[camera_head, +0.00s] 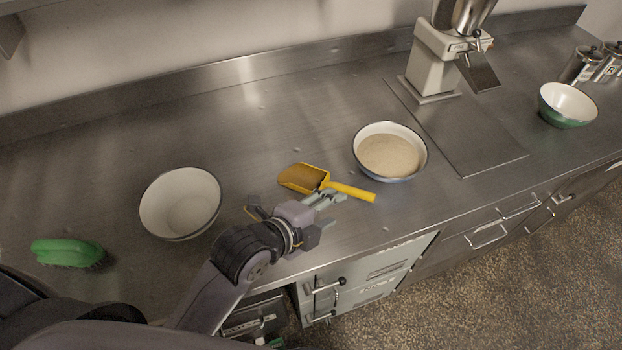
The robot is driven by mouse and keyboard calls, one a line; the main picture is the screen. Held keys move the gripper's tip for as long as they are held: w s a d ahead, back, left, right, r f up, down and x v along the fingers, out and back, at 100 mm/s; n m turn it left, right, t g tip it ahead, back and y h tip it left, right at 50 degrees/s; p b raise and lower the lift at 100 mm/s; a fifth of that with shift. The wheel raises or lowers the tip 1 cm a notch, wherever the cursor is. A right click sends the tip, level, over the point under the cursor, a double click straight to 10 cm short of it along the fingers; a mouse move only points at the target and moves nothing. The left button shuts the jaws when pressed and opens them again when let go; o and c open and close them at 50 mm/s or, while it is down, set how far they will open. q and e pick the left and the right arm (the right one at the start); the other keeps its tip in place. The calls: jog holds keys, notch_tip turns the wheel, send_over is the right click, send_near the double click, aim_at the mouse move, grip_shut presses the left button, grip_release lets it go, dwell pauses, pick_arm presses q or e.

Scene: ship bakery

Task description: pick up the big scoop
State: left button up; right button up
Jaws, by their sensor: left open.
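The big scoop (303,178) is yellow and lies on the steel counter, between an empty white bowl and a filled bowl. Its handle (352,191) points right, toward the counter's front edge. My left gripper (328,199) is open, with its fingers close to the front side of the scoop, near where the handle meets the scoop's body. I cannot tell whether a finger touches it. My right gripper is not in view.
An empty white bowl (181,203) stands left of my left gripper. A bowl of pale grainy stuff (390,156) stands right of the scoop. A green brush (66,253) lies at far left. A machine (436,62) and a green bowl (567,106) stand at right. The counter behind the scoop is clear.

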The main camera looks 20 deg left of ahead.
aim_at(353, 193)
pick_arm(q)
jog(key=p+x, duration=0.1)
jog(key=x, duration=0.5)
jog(key=shift+w+a, duration=0.15)
jog(key=shift+w, duration=0.1)
jog(key=shift+w+d+f, duration=0.3)
jog(key=shift+w+f, duration=0.1)
jog(key=shift+w, duration=0.1)
jog(key=shift+w+d+f+p, duration=0.15)
jog(key=shift+w+p, duration=0.1)
jog(key=shift+p, duration=0.05)
jog(key=p+x, duration=0.1)
jog(key=x, duration=0.3)
jog(key=shift+w, duration=0.1)
jog(key=shift+w+f, duration=0.1)
jog(key=shift+w, duration=0.05)
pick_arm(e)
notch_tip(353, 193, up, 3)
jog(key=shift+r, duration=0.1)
